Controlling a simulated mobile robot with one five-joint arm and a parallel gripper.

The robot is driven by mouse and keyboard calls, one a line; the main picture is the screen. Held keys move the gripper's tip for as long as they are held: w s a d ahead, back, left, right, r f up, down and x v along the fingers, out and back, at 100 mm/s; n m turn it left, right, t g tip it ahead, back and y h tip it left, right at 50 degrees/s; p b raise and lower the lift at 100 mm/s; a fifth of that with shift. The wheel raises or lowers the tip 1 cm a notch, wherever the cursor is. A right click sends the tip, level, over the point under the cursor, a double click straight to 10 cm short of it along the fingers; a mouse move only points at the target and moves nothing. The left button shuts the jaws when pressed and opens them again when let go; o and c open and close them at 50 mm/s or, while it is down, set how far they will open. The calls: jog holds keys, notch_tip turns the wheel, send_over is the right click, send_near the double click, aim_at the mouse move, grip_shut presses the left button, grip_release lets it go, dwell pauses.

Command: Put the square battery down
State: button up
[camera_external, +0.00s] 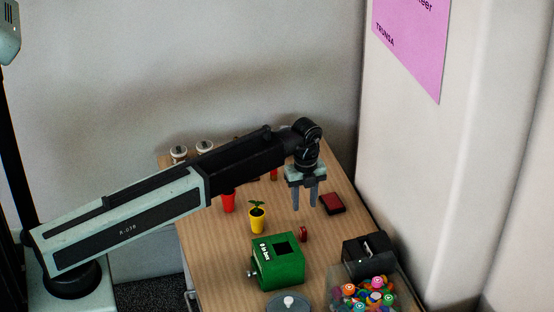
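My gripper (304,208) hangs over the wooden table with its fingers pointing down. There is a gap between the fingers, and I see nothing held in it. A small flat dark red block with a squarish outline (332,204) lies on the table just right of the fingers. I cannot tell for sure whether it is the square battery. No other thing in view is clearly a square battery. My arm hides part of the table's far left side.
On the table (215,262) are a green box with a dark opening (278,262), a small red round thing (304,234), a yellow pot with a plant (257,219) and a red cup (228,202). A clear bin of colourful pieces (350,291) and a black device (368,250) stand front right.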

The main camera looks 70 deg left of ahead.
jog(key=shift+f, duration=0.1)
jog(key=s+d+n, duration=0.2)
jog(key=d, duration=0.2)
jog(key=s+d+n, duration=0.3)
jog(key=d, duration=0.1)
jog(key=s+d+n, duration=0.2)
jog(key=d, duration=0.3)
jog(key=shift+s+n, duration=0.15)
jog(key=shift+n, duration=0.15)
jog(key=s+d+n, duration=0.9)
jog(key=d+n, duration=0.1)
jog(key=d, duration=0.1)
jog(key=shift+s+d, duration=0.15)
jog(key=shift+d, duration=0.1)
jog(key=shift+a+n, duration=0.1)
jog(key=shift+n, duration=0.2)
